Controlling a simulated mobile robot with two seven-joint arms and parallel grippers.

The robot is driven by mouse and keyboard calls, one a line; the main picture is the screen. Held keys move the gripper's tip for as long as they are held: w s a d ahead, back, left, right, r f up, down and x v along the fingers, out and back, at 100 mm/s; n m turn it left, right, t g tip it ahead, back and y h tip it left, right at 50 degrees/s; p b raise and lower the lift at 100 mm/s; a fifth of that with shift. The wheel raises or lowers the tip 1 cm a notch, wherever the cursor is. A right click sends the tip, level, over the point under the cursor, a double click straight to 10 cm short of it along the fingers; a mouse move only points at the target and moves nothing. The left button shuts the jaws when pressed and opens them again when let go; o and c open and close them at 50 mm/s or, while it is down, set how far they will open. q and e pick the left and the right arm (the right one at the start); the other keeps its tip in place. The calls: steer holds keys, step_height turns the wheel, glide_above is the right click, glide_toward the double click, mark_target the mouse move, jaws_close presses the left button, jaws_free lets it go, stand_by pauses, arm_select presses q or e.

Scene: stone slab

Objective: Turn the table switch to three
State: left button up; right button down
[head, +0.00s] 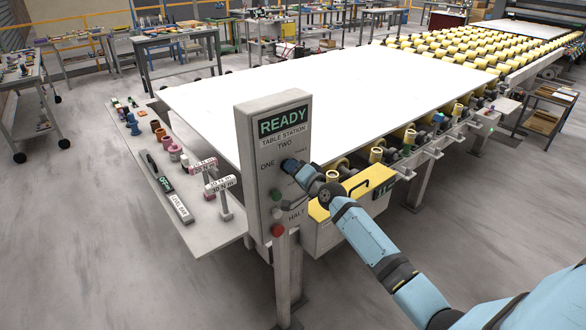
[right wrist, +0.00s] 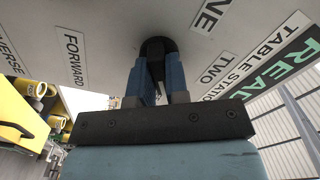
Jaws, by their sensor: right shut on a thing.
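The control post (head: 258,150) stands at the front corner of the slab table, with a READY sign and the words TABLE STATION. Its labels ONE and TWO are readable around the table switch; the label on the switch's right is too small to read. My right gripper (head: 288,165) is at the switch, coming in from the right. In the right wrist view its blue fingers (right wrist: 158,80) are shut on the black switch knob (right wrist: 157,47). The fingers hide much of the knob, and I cannot tell which label it points at. My left gripper is out of view.
A green button (head: 277,195) and a red button (head: 277,230) by the word HALT sit below. A yellow-topped box (head: 350,193) is behind my arm. A side shelf (head: 185,205) with small parts is left of the post. The white slab (head: 330,90) lies behind.

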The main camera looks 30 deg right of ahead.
stand_by(0.5)
steer(key=c, duration=1.1)
jaws_free()
steer(key=s, duration=0.4)
steer(key=s+b, duration=0.1)
steer(key=s, duration=0.4)
steer(key=s+d, duration=0.1)
steer(key=s, duration=0.3)
steer(key=shift+s+b, duration=0.4)
